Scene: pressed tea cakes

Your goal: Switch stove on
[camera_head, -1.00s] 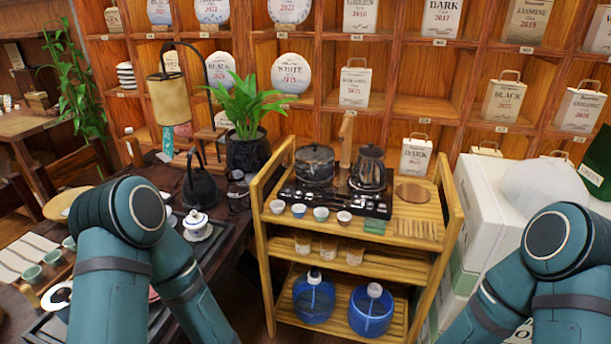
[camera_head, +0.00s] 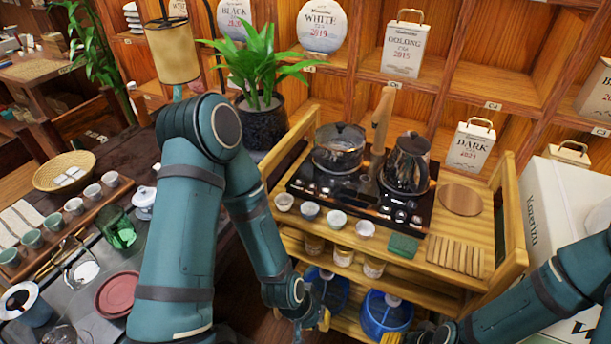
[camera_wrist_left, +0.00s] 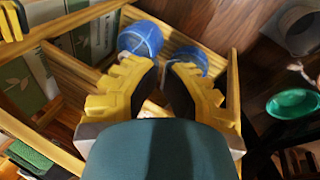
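The stove (camera_head: 352,207) is a black two-burner unit on top of the wooden cart, with small controls along its front. A glass pot (camera_head: 338,150) stands on its left side and a dark glass kettle (camera_head: 406,165) on its right. I cannot tell whether it is on. My left gripper (camera_head: 318,322) hangs in front of the cart, below the stove's level. In the left wrist view its yellow fingers (camera_wrist_left: 164,72) are apart with nothing between them. My right gripper (camera_head: 402,338) shows only partly at the bottom edge, so its state is unclear.
A tea table with a red dish (camera_head: 118,295) is at left, white boxes (camera_head: 570,215) at right.

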